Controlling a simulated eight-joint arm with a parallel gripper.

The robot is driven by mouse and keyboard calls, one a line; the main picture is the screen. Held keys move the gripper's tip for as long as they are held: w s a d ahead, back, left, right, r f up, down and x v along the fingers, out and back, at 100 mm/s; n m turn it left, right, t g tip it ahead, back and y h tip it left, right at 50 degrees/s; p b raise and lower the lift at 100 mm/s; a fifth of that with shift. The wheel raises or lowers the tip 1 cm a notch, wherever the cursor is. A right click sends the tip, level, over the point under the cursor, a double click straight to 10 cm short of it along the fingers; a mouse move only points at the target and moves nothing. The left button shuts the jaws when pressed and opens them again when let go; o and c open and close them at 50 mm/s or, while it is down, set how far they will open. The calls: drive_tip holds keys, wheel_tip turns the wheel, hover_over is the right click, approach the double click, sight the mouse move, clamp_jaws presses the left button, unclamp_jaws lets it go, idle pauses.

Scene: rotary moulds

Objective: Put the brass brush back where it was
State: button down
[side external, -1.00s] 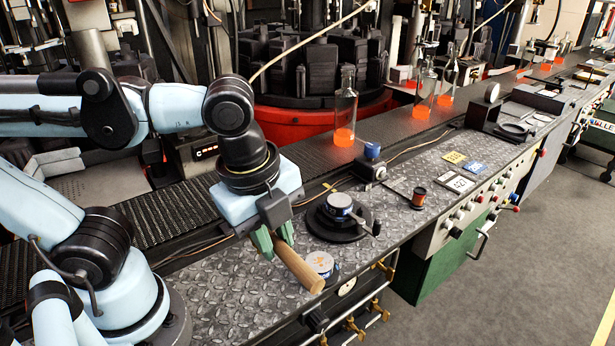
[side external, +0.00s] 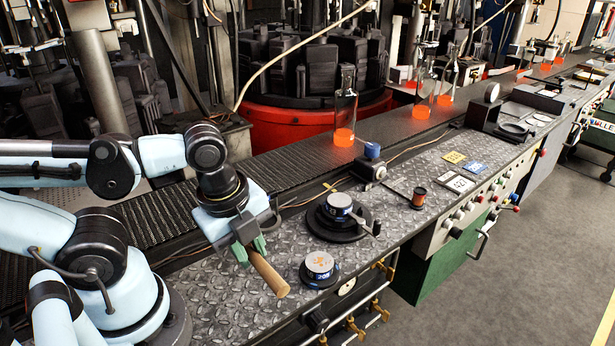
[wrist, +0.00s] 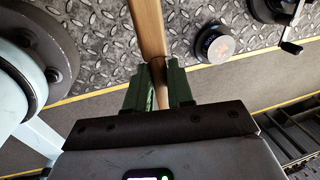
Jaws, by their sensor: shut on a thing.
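My gripper (side external: 250,250) is shut on the brass brush (side external: 270,276), above the left part of the diamond-plate bench (side external: 215,312). Only the brush's plain wooden handle clearly shows; I cannot make out its brass bristles. The handle slants down to the right from the green fingers in the side view. In the wrist view the handle (wrist: 149,28) runs up between the green fingers (wrist: 160,82) and out of the top edge. The exact height of the brush above the bench is unclear.
A blue-topped block (side external: 371,165) and a reddish spool (side external: 419,196) lie farther right. The conveyor (side external: 180,212) runs behind.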

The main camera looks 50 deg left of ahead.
drive_tip(key=w+a+f, duration=0.1)
drive_tip(key=a+f, duration=0.1)
drive_tip(key=a, duration=0.1)
drive_tip(key=w+a+f, duration=0.1)
drive_tip(key=a, duration=0.1)
drive_tip(key=shift+w+f, duration=0.15)
drive_tip(key=shift+w, duration=0.15)
drive_tip(key=shift+d+f, duration=0.15)
drive_tip(key=shift+f, duration=1.8)
drive_tip(key=shift+f, duration=0.15)
drive_tip(key=c, duration=1)
unclamp_jaws()
